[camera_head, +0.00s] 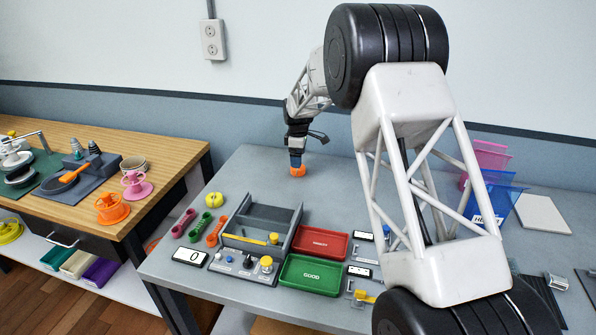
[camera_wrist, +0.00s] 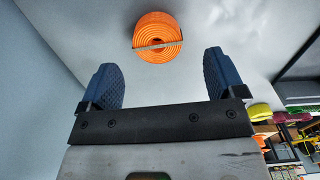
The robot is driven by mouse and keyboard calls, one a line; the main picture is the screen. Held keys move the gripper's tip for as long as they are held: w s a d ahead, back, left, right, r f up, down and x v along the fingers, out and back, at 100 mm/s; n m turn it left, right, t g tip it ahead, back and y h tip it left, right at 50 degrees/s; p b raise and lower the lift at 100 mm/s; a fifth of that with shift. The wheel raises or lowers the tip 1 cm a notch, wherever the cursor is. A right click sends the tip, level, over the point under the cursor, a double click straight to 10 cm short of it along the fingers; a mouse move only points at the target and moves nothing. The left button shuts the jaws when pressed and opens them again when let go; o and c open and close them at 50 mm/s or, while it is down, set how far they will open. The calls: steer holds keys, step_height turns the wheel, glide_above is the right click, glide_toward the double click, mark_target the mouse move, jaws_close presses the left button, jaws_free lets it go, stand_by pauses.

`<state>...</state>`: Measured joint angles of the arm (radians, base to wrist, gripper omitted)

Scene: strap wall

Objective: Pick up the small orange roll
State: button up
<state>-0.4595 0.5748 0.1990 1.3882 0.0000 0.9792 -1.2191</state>
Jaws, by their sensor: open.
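The small orange roll (camera_head: 298,171) sits on the grey table near its back edge, directly below my gripper (camera_head: 296,158). In the wrist view the orange roll (camera_wrist: 157,37) shows its coiled spiral side, with a thin light strip across it. My gripper (camera_wrist: 165,78) is open, its two blue fingers apart and empty. The roll lies beyond the fingertips, roughly centred between them. In the head view the gripper hides the top of the roll, and I cannot tell whether they touch.
A grey holder (camera_head: 267,217) stands in front, with a red tray (camera_head: 320,260) and a green tray (camera_head: 310,291) beside it. A yellow roll (camera_head: 212,199) lies to the left. Blue bins (camera_head: 497,205) stand at the right. The table around the orange roll is clear.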

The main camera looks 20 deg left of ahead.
steer(key=shift+w+f, duration=0.15)
steer(key=shift+f, duration=2.5)
steer(key=c, duration=1)
steer(key=shift+r, duration=0.15)
steer(key=shift+r, duration=1.5)
steer(key=shift+s+r, duration=0.2)
steer(key=s+d, duration=0.2)
steer(key=s, duration=0.2)
steer(key=s+d+r, duration=0.1)
steer(key=s+d, duration=0.1)
steer(key=s, duration=0.3)
steer(key=s+d, duration=0.3)
steer(key=s, duration=0.2)
steer(key=shift+r, duration=0.2)
